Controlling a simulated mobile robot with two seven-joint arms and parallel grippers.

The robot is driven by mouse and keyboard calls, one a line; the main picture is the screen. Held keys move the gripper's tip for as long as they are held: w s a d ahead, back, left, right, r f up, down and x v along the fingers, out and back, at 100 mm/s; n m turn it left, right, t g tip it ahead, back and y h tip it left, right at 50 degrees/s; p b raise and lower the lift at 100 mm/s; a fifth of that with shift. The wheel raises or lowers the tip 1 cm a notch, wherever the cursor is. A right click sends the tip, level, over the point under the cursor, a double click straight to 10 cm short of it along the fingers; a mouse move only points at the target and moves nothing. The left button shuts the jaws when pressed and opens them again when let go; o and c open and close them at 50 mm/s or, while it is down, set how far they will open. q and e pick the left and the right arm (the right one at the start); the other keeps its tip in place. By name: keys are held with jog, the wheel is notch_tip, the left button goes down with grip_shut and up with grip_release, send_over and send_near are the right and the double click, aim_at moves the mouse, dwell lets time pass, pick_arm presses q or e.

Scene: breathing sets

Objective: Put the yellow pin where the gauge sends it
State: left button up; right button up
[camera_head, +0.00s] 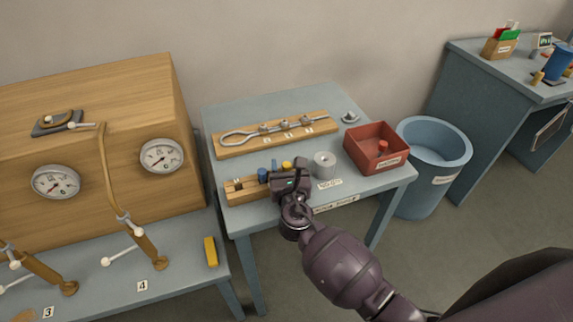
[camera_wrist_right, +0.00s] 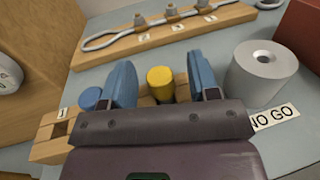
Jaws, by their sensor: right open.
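The yellow pin (camera_head: 286,166) stands in a wooden block (camera_head: 236,195) at the front of the small grey-blue table. In the right wrist view the yellow pin (camera_wrist_right: 160,82) shows between the two blue fingers of my right gripper (camera_wrist_right: 161,82), which is open with gaps on both sides. In the head view my right gripper (camera_head: 285,174) is over the block. A grey ring gauge (camera_head: 324,163) with a central hole stands right of it, behind a "NO GO" label (camera_wrist_right: 274,117). My left gripper is out of view.
A blue pin (camera_wrist_right: 90,98) stands left of the fingers. A red box (camera_head: 370,160) with a red piece inside is at the right. Behind lies a wooden board (camera_head: 235,150) with a looped rod. A blue bin (camera_head: 430,175) stands beside the table.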

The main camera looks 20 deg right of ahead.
jog(key=s+a, duration=0.2)
jog(key=s, duration=0.8)
jog(key=shift+s, duration=0.15)
jog(key=s+d+f+m+g+y, duration=0.1)
jog(key=s+d+f+m+g, duration=0.2)
jog(key=m, duration=1.3)
jog(key=s+d+f+m+g+y, duration=0.2)
jog(key=s+d+f+m+g, duration=0.1)
jog(key=s+d+f+m, duration=0.6)
jog(key=s+m, duration=0.4)
jog(key=m, duration=0.4)
jog(key=shift+s+d, duration=0.15)
jog(key=shift+d, duration=0.2)
jog(key=shift+f, duration=0.1)
